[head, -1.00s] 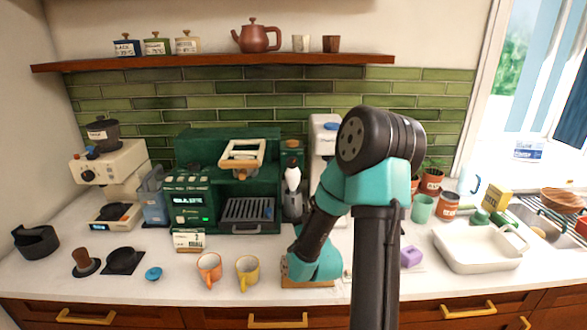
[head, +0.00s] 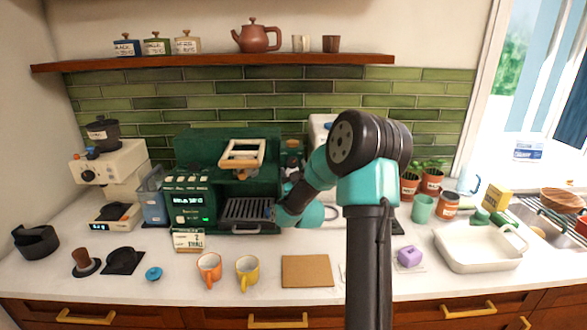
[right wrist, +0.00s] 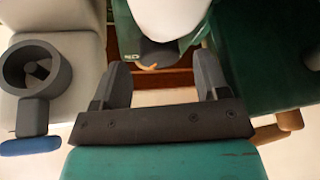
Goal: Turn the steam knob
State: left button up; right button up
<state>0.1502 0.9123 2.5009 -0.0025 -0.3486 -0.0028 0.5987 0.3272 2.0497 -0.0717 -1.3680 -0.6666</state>
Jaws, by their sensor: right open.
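The green espresso machine (head: 225,150) stands at the back of the counter, with a lit panel on its left and a drip tray (head: 247,209) below. My right arm reaches to the machine's right side; its hand is near the tray's right end, and the fingers are hard to make out there. In the right wrist view my right gripper (right wrist: 162,68) is open and empty, with a white rounded object (right wrist: 168,15) beyond its fingers. A brown, knob-like part (right wrist: 290,120) shows by the machine's dark green body (right wrist: 265,60). I cannot tell whether it is the steam knob. My left gripper is out of view.
A pale appliance (right wrist: 60,55) with a dark ring part is left of my fingers in the wrist view. Two mugs, orange (head: 208,266) and yellow (head: 247,272), stand in front of the machine. A brown board (head: 307,271) lies clear on the counter.

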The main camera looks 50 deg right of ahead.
jog(key=shift+w+d+r, duration=0.2)
jog(key=shift+w+d, duration=0.15)
jog(key=shift+w, duration=0.15)
jog(key=c, duration=0.9)
jog(key=shift+m+g+h, duration=0.4)
jog(key=shift+m+h, duration=0.5)
jog(key=shift+m, duration=1.1)
jog(key=o, duration=0.9)
jog(key=shift+a+f, duration=0.1)
